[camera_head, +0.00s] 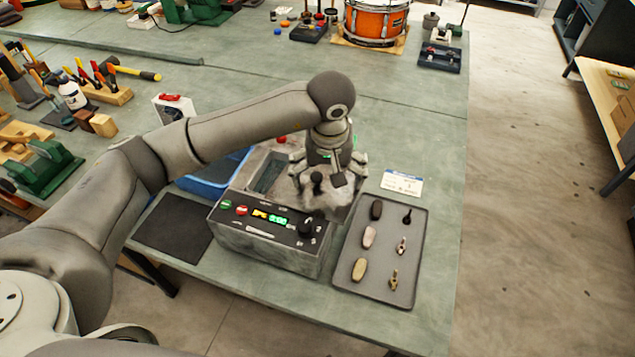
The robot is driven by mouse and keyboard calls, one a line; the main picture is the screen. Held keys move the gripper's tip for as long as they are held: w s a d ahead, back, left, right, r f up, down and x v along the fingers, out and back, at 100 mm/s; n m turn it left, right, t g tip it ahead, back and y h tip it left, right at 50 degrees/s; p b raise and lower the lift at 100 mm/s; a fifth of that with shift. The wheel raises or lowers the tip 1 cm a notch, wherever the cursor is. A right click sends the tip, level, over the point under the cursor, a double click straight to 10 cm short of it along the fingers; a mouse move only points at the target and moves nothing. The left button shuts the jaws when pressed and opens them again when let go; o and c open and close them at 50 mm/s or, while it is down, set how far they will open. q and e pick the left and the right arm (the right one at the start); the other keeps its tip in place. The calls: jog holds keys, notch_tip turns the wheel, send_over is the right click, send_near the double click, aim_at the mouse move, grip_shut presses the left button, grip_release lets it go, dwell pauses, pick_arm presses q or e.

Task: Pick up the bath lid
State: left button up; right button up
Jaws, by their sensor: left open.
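The bath (262,251) is a grey metal box with a front panel of coloured buttons, a lit display and a black dial. Part of its open basin (264,174) shows at the back left. The bath lid (333,205) is a grey piece with a black knob (317,182), at the right part of the bath top. My left gripper (328,178) points down over the lid, its open fingers close around or beside the knob. I cannot tell if they touch it. The gripper hides part of the lid. My right gripper is not in view.
A grey tray (348,279) with several small parts lies right of the bath. A white card (402,183) lies behind it. A dark mat (174,226) and a blue container (205,181) are on the left. Open bench lies behind, with an orange drum (375,22) farther back.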

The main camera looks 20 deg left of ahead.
pick_arm(q)
jog(key=c, duration=1)
jog(key=shift+s, duration=0.15)
grip_shut()
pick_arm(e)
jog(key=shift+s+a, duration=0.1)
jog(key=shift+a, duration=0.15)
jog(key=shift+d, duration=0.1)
